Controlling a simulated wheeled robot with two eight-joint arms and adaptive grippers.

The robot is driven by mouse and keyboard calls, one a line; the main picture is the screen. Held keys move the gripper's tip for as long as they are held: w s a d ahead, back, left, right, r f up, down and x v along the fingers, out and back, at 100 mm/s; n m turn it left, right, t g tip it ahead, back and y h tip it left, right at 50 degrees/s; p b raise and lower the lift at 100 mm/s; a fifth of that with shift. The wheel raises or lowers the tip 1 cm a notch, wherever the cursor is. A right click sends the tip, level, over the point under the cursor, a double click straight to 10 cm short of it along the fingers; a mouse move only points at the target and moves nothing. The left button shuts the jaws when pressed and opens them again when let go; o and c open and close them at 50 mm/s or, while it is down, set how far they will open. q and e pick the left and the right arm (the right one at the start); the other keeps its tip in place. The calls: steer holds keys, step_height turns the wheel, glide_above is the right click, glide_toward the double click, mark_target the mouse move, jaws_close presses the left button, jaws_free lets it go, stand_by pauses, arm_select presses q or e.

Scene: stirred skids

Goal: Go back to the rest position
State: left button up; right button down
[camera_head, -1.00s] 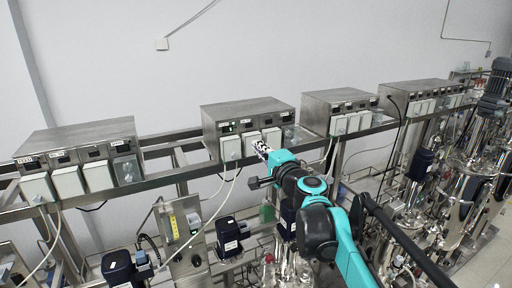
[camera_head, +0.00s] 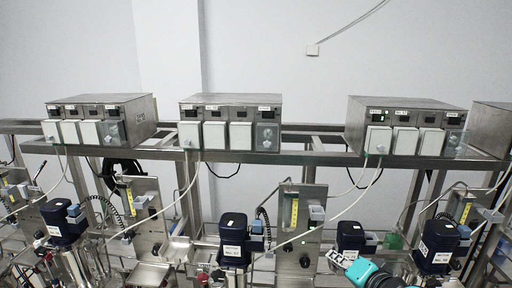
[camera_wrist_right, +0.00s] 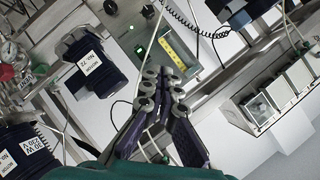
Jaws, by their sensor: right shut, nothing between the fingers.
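My right gripper (camera_head: 340,260) shows at the bottom edge of the head view, with part of my teal arm behind it. In the right wrist view the fingers (camera_wrist_right: 164,80) are together and nothing shows between them. The gripper is in front of and below the rail with the control boxes, apart from them. The rest of the right arm is cut off by the frame. My left gripper is in neither view.
Steel control boxes (camera_head: 230,102) with white switch covers stand on a rail (camera_head: 315,158). One box (camera_head: 405,105) has a lit green display. Dark blue motors (camera_head: 232,238), cables and a yellow-scaled panel (camera_head: 300,215) crowd the space below.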

arm_select(q)
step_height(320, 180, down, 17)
steer(key=b, duration=1.4)
steer(key=shift+b, duration=0.4)
arm_select(e)
steer(key=s+f+n+g+h, duration=0.1)
steer(key=s+f, duration=0.4)
steer(key=f, duration=0.6)
steer(key=s+a+f+n+g+h, duration=0.1)
steer(key=s+f+n+g, duration=0.2)
steer(key=f, duration=0.8)
steer(key=s+f+n+g+h, duration=0.1)
steer(key=s+f+n, duration=0.3)
steer(key=f, duration=0.7)
steer(key=s, duration=0.2)
steer(key=shift+s+a+f+g, duration=0.4)
